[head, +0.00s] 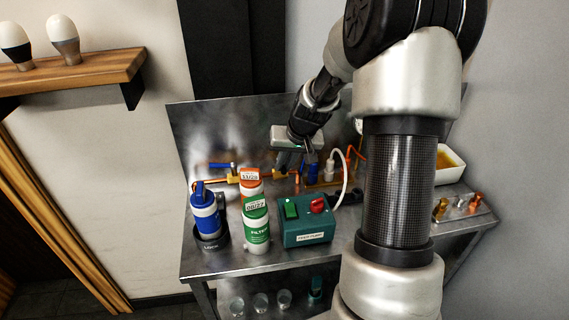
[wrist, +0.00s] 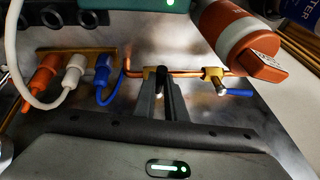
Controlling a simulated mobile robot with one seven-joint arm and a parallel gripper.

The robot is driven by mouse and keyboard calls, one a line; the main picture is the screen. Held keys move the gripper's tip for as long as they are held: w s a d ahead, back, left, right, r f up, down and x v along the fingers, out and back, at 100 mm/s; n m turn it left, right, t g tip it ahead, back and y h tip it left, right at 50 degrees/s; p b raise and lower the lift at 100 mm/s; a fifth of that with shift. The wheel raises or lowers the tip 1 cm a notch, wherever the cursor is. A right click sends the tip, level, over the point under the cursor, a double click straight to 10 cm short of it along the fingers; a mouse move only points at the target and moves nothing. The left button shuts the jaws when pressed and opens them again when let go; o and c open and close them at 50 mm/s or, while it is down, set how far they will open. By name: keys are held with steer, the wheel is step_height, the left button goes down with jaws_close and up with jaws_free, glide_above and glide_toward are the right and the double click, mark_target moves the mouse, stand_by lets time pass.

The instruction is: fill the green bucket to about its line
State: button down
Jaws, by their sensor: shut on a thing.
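My gripper (head: 287,160) reaches down at the back of the steel bench, over the copper pipe. In the wrist view my gripper (wrist: 165,108) has its fingers close together around a dark, narrow handle (wrist: 164,84). The handle seems to belong to a brass valve (wrist: 153,72) on the pipe; the fingers hide part of it. A second brass valve (wrist: 213,74) has a blue lever (wrist: 238,92) and is apart from my gripper. A small teal object (head: 316,289) on the shelf below the bench may be the green bucket; its line and contents cannot be made out.
A green pump box (head: 307,233) with a green and a red control stands at the bench front. A green-white filter (head: 256,222), an orange one and a blue canister (head: 206,214) stand to its left. Plugs and a white hose (head: 346,180) lie right of my gripper.

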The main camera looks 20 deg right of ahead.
steer(key=shift+d, duration=0.1)
steer(key=shift+w+d+n+g+y, duration=0.4)
steer(key=shift+d+n+y, duration=0.3)
steer(key=shift+n, duration=1.1)
steer(key=shift+w+d+n+g+y, duration=0.2)
steer(key=shift+d+n+g+y, duration=0.5)
steer(key=shift+n, duration=1.1)
steer(key=shift+w+d+n+g+y, duration=0.35)
steer(key=shift+d+n, duration=0.55)
steer(key=shift+n, duration=0.9)
steer(key=c, duration=1.8)
jaws_free()
steer(key=shift+r, duration=0.1)
steer(key=p+v, duration=0.1)
steer(key=v, duration=1.6)
steer(key=shift+d, duration=0.15)
